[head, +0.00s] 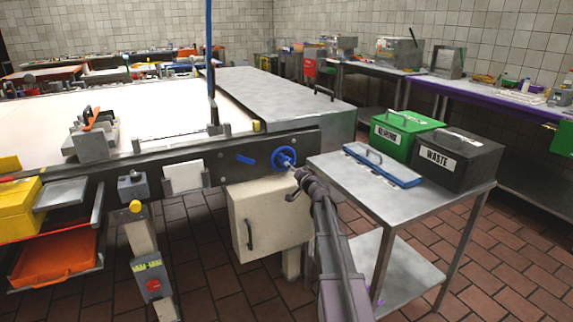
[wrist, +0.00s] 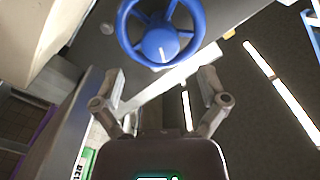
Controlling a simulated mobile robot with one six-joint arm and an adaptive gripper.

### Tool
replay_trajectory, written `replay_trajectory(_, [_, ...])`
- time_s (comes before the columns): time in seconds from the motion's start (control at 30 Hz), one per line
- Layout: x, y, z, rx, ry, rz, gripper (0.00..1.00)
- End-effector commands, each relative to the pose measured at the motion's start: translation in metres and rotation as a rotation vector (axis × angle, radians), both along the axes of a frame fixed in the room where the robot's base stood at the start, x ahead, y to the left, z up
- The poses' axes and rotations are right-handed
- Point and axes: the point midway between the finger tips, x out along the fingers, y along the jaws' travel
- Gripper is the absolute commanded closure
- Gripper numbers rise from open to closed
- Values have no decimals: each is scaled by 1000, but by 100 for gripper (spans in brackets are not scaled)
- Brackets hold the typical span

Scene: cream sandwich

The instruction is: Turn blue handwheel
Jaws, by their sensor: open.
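The blue handwheel (head: 284,158) is mounted on the dark side rail of the conveyor machine, near its right end. In the wrist view the handwheel (wrist: 160,35) fills the top middle, with a round hub, spokes and a rim cut off by the top edge. My gripper (wrist: 162,85) is open and empty, its two fingers spread below the wheel in that view. The fingers appear apart from the rim; the exact gap is hard to tell. In the head view my gripper (head: 297,175) is just in front of the wheel, at its lower right.
A cream box (head: 268,217) with a handle is below. A steel table (head: 447,190) on the right holds a green bin (head: 403,135), a black waste bin (head: 458,155) and a blue-edged tray (head: 382,166).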

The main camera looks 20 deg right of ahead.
Motion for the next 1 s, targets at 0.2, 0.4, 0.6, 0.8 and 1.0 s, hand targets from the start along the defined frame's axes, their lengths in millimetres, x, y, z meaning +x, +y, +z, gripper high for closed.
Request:
replay_trajectory(0.2, [34,1,0,0,0,0,7])
replay_trajectory(0.4, [48,1,0,0,0,-1,7])
replay_trajectory(0.6, [52,2,0,0,0,-1,7])
replay_trajectory(0.8, [52,2,0,0,0,-1,7])
replay_trajectory(1.0, [52,2,0,0,0,-1,57])
